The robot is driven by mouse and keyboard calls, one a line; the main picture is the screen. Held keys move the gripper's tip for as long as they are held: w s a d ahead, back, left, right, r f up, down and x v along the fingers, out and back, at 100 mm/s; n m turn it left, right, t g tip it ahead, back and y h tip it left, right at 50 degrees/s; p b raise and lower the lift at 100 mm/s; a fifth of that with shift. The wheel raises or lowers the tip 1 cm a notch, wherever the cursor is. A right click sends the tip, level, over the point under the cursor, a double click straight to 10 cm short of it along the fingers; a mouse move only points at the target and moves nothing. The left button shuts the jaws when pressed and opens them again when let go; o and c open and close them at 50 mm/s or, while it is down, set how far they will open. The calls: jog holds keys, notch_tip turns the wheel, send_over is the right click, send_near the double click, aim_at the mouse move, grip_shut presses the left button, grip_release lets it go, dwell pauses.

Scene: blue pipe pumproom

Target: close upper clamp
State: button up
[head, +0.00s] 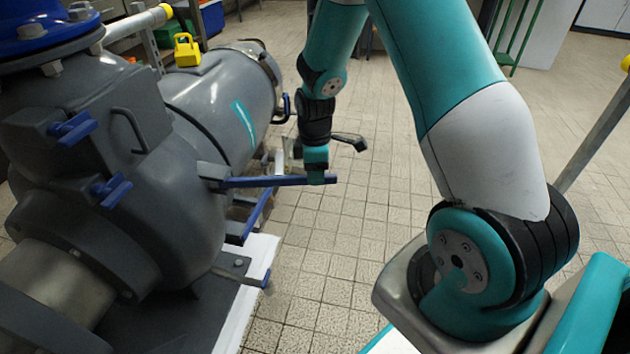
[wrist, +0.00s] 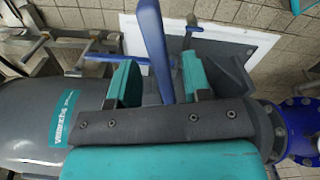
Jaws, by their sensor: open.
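A long blue lever (head: 262,182) juts out to the right from the side of the grey pump housing (head: 185,120); I take it as the upper clamp's handle. My gripper (head: 316,172) is at the lever's free end, pointing down. In the wrist view the blue lever (wrist: 154,45) runs between the two teal fingers of my gripper (wrist: 158,72). The fingers are open, with a gap on both sides of the lever. A second blue lever (head: 256,213) sits lower on the pump. A blue bar (wrist: 113,60) also crosses left of the fingers in the wrist view.
Two short blue knobs (head: 72,128) stick out from the housing at left.

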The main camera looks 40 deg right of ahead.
jog(key=shift+f, duration=0.95)
jog(key=shift+c, duration=0.3)
